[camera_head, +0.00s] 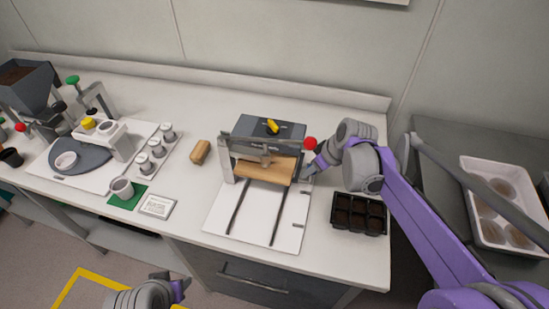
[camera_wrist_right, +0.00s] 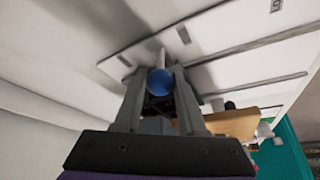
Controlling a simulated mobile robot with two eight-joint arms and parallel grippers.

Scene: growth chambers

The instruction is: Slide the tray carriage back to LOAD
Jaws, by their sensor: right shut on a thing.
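The tray carriage appears to be the wooden board (camera_head: 263,171) across two dark rails on a white base plate (camera_head: 257,225). It sits at the rear of the rails, under a grey frame (camera_head: 225,160). My right gripper (camera_head: 306,172) is at the right side of the frame. In the right wrist view it is shut on a blue ball knob (camera_wrist_right: 160,82) on a pale rod. How the knob joins the carriage is hidden.
A red knob (camera_head: 310,143) stands just above my right gripper. A black cell tray (camera_head: 359,213) lies to the right of the base plate. A wooden block (camera_head: 201,152) lies left of it. The front part of the rails is clear.

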